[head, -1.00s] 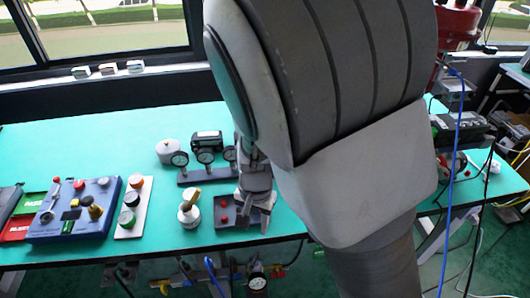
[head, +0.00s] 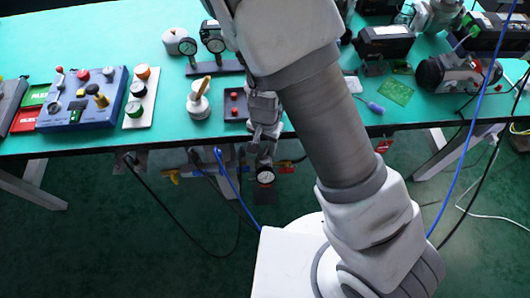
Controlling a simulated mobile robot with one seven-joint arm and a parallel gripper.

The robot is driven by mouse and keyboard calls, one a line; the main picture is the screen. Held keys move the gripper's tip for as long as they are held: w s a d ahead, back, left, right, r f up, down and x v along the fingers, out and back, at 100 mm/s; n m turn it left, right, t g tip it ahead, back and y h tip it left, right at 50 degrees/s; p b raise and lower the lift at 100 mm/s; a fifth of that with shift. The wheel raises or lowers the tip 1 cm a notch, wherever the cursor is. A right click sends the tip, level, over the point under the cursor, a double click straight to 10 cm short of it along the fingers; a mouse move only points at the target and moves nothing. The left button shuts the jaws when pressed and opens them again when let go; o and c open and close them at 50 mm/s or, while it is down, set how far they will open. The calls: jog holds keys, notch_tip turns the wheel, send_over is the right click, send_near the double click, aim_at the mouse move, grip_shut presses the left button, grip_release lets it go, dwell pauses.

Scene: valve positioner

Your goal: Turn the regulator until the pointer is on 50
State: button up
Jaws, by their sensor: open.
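A round gauge (head: 265,177) with a white face hangs below the table's front edge, on the regulator assembly. Its pointer and numbers are too small to read. My gripper (head: 262,140) points down at the table edge, just above the gauge in the picture. It is open, with its fingers close to the top of the regulator. My gripper and arm hide most of the regulator's knob, and I cannot tell whether the fingers touch it or stand around it.
A blue control box (head: 84,97), a white button plate (head: 141,98) and a white pot with a wooden handle (head: 198,100) stand on the green table (head: 170,135). Hoses hang below.

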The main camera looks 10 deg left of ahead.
jog(key=shift+f+b, duration=0.3)
jog(key=shift+f, duration=1.05)
grip_shut()
